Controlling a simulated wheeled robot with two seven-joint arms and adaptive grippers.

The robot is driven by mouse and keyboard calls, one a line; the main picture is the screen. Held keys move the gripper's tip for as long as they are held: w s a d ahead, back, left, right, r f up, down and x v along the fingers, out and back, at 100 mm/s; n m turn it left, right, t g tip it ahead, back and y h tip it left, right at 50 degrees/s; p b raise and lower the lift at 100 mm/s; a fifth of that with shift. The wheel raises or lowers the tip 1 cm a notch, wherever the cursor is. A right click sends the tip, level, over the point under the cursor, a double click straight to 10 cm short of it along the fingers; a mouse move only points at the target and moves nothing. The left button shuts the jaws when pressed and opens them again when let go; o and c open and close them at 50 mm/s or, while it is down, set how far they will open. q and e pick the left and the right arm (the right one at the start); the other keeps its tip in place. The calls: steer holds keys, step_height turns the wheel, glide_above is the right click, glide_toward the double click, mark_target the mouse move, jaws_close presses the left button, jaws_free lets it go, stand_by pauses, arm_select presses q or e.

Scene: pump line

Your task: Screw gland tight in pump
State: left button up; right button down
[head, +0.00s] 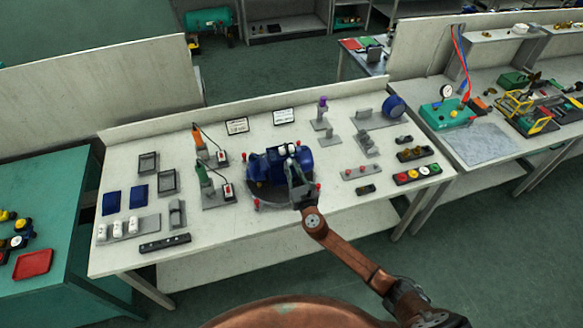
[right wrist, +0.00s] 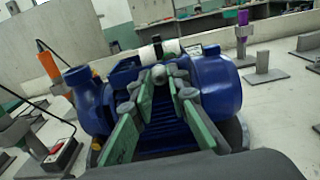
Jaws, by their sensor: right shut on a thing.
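The blue pump (head: 264,168) sits on a dark round base in the middle of the near table. In the right wrist view the pump body (right wrist: 92,105) fills the middle, with a rounded blue end on the right. My right gripper (head: 294,164) reaches over the pump's near side; its green-padded fingers show in the right wrist view (right wrist: 170,78). The fingertips are closed around a small grey rounded piece (right wrist: 177,70), apparently the gland, at the pump's top. Its seating and thread are hidden by the fingers. A white cylinder lies just behind it. My left gripper is not in view.
Red knobs stand around the pump's base. An orange-handled tool (head: 199,139) and a green-handled tool (head: 203,173) stand left. A purple-topped post (head: 322,104) is behind, and a tray of coloured buttons (head: 413,174) is right.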

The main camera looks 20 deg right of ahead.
steer(key=shift+f+m+b, duration=0.15)
steer(key=shift+m+b, duration=0.65)
steer(key=shift+m, duration=0.7)
steer(key=shift+r, duration=0.2)
steer(key=shift+m, duration=0.3)
steer(key=shift+f+m+b, duration=0.1)
steer(key=shift+m+b, duration=0.4)
steer(key=shift+b, duration=0.1)
steer(key=c, duration=2.2)
jaws_free()
steer(key=shift+o, duration=0.4)
